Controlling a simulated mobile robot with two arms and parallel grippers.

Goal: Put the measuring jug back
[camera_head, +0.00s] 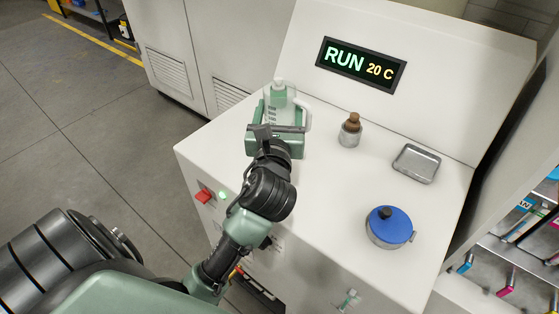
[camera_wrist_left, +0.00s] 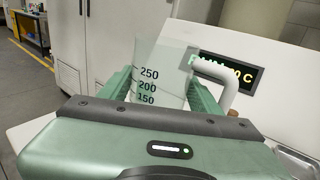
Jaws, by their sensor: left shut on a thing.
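The measuring jug (camera_head: 279,99) is a clear-whitish jug with a pale handle on its right, upright at the back left of the white machine top. In the left wrist view the jug (camera_wrist_left: 160,72) shows black marks of 150, 200 and 250. My left gripper (camera_head: 277,118) is shut on the jug, with green fingers on either side of it. In the left wrist view the fingers flank the jug. The jug's base is hidden behind the gripper, so I cannot tell whether it touches the top. My right gripper is not in view.
On the white machine top (camera_head: 310,185) stand a small bottle with a brown stopper (camera_head: 350,130), a grey metal tray (camera_head: 416,164) and a pot with a blue lid (camera_head: 390,226). A display (camera_head: 361,66) reads RUN 20 C. The middle of the top is clear.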

